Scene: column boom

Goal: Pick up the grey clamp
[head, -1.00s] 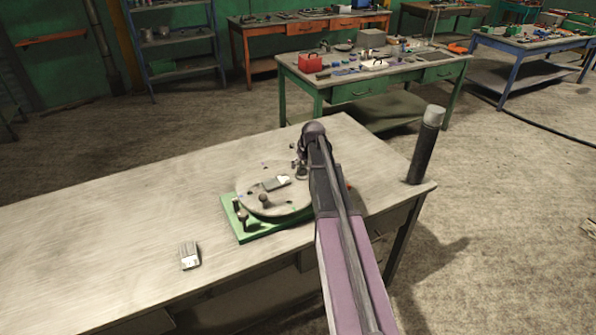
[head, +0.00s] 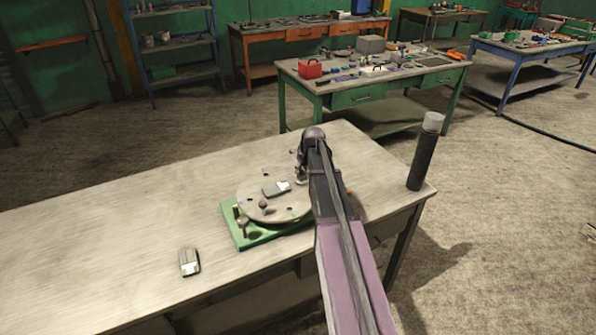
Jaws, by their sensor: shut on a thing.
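My gripper (head: 302,172) is at the right rim of the round grey disc (head: 256,213), partly hidden by my own arm. It is shut on a small dark grey piece, which I take to be the grey clamp; its shape is mostly hidden. Whether the piece touches the disc cannot be told. The disc sits on a green base plate (head: 243,240) on the near table. A flat grey block with a white end (head: 275,188) lies on the disc, near a small knob (head: 264,204).
Another grey block with a white end (head: 189,262) lies on the wooden table (head: 100,240), left of the base. A dark post with a pale top (head: 423,155) stands at the table's right corner. The table's left part is clear. A green workbench (head: 350,97) stands behind.

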